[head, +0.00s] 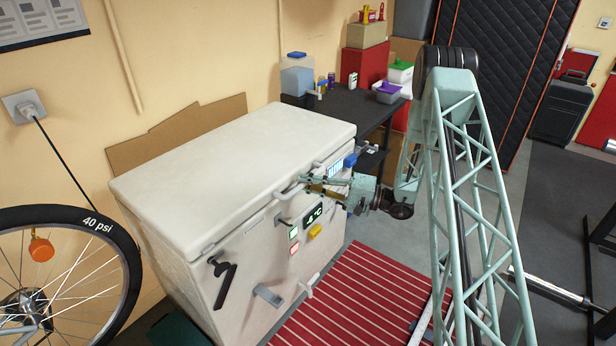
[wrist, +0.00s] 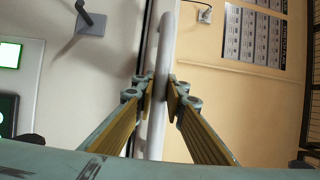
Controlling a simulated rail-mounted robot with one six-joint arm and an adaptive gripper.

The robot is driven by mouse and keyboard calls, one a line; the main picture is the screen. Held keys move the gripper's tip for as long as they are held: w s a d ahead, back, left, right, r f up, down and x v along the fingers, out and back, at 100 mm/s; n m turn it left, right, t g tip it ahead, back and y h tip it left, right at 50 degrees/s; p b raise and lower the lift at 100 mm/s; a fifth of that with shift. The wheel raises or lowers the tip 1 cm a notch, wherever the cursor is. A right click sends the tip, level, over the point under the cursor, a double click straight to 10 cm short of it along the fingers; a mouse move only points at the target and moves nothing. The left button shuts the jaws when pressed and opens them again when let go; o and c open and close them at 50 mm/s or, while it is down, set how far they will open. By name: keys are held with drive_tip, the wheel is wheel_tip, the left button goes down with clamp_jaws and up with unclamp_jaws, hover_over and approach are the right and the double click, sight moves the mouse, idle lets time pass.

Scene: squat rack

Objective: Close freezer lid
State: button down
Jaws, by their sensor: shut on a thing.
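The white chest freezer (head: 187,274) stands against the wall with its lid (head: 230,170) lying about level over the body. A dark line runs between the freezer body and the light bar in the wrist view; I cannot tell whether a small gap is left under the lid. The lid handle (head: 290,191) is at the front edge; it shows as a pale bar (wrist: 164,50) in the wrist view. My gripper (head: 305,186) is shut on the handle, with one yellow-padded finger on each side of it in the wrist view (wrist: 161,97).
A bicycle wheel (head: 118,238) stands left of the freezer. A dark table (head: 350,103) with boxes and bottles is beyond it. A red striped mat (head: 345,300) lies on the floor in front. A power plug (head: 28,108) with a cable is on the wall.

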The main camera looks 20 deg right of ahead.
drive_tip(key=c, duration=2.9)
unclamp_jaws()
drive_tip(key=shift+d+f, duration=0.1)
drive_tip(key=shift+d, duration=0.05)
drive_tip(key=shift+v, duration=5.85)
